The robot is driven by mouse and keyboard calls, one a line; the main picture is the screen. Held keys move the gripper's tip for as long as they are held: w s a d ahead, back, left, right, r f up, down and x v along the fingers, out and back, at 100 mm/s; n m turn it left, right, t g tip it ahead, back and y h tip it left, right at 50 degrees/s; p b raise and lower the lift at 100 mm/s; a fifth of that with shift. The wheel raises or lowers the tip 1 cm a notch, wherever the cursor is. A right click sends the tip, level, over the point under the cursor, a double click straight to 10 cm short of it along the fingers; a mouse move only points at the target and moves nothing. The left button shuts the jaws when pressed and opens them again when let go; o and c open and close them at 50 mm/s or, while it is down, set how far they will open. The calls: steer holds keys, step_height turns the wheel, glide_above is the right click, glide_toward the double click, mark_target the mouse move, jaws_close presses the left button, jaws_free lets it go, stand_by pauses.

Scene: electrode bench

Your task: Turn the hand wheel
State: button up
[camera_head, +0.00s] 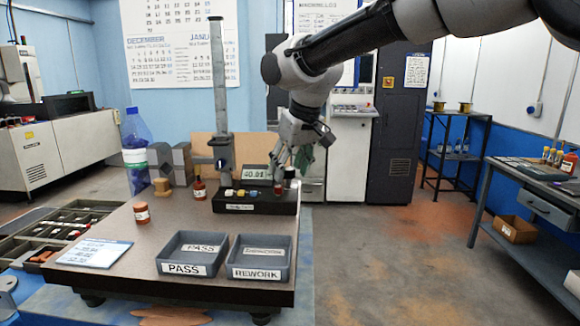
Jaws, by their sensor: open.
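A measuring stand has a tall grey column (219,80) near the back of the dark bench plate (150,250). A dark carriage (221,157) sits low on the column, with a small knob-like part sticking out to its left. I cannot make out a clear hand wheel; this part may be it, or it may be hidden behind my arm. My gripper (290,172) is to the right of the column, pointing down beside a small digital display (255,172). Its fingers are apart, and it holds nothing that I can see.
Two grey trays, PASS (184,269) and REWORK (257,273), stand at the front. A black block (240,207) with small coloured parts lies below my gripper. A blue bottle (136,135), small red-brown bottles (199,188) and grey blocks (182,160) stand left.

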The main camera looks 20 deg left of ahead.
steer(key=v, duration=1.2)
step_height(320, 180, down, 6)
steer(key=s+d+h, duration=0.1)
steer(key=s+d, duration=0.1)
steer(key=d, duration=0.1)
steer(key=s+d+f+m+h, duration=0.1)
steer(key=d+f, duration=0.2)
steer(key=d, duration=0.9)
steer(key=s+d+f+m, duration=0.1)
steer(key=s+d+f, duration=0.1)
steer(key=d, duration=1.1)
steer(key=s+d+f+m, duration=0.1)
steer(key=s+d, duration=0.3)
steer(key=d, duration=0.4)
steer(key=s+d+f+m+t+h, duration=0.1)
steer(key=s+d+m, duration=0.3)
steer(key=d, duration=0.4)
steer(key=s+d+f+m, duration=0.1)
steer(key=s+d+m, duration=0.2)
steer(key=d, duration=0.6)
steer(key=s, duration=0.2)
steer(key=shift+s+f+h, duration=0.2)
steer(key=shift+s+h, duration=0.05)
steer(key=shift+h, duration=0.05)
